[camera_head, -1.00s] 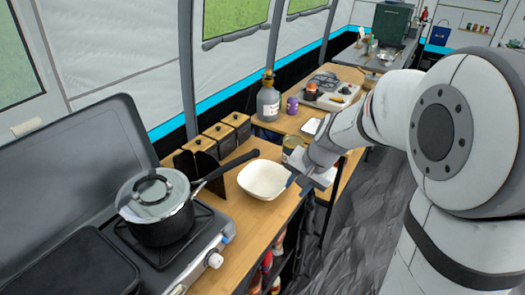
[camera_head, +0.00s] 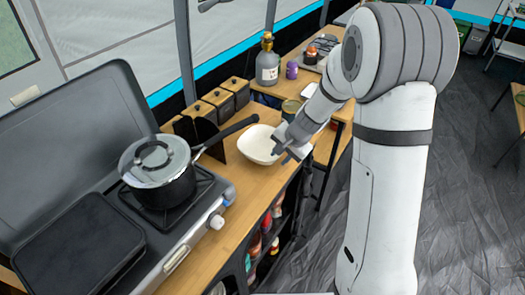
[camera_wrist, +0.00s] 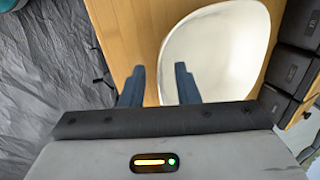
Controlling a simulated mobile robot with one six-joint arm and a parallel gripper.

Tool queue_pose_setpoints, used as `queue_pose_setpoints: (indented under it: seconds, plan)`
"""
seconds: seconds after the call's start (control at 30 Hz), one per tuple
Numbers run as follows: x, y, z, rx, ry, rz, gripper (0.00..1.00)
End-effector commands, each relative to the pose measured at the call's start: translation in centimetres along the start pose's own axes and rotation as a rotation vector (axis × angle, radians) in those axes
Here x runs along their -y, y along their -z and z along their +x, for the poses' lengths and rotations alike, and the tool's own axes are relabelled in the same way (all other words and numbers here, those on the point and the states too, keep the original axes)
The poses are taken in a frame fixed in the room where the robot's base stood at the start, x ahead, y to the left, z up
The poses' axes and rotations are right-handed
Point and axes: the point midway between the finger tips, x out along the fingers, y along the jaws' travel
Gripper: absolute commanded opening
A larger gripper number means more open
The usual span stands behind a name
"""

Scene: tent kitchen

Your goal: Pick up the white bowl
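The white bowl (camera_head: 256,147) stands upright on the wooden counter, right of the stove. It looks empty and also fills the upper right of the wrist view (camera_wrist: 222,48). My gripper (camera_head: 282,145) is at the bowl's right rim in the head view. In the wrist view my gripper (camera_wrist: 159,76) is open, with one finger over the bowl's inside and the other outside the rim, over the counter. Whether a finger touches the bowl I cannot tell.
A lidded pot (camera_head: 158,172) stands on the stove (camera_head: 190,232), its long black handle reaching towards the bowl. Dark boxes with wooden lids (camera_head: 218,104) stand behind. The counter in front of the bowl is clear.

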Motion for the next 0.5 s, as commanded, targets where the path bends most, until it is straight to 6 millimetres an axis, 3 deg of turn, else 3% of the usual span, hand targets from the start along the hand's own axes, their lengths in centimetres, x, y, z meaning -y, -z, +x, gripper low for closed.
queue_pose_setpoints:
  seconds: [0.2, 0.5]
  plan:
    - [0.05, 0.00, 0.09, -0.001, 0.001, -0.001, 0.29]
    - [0.07, -0.04, 0.08, 0.000, 0.001, -0.001, 0.05]
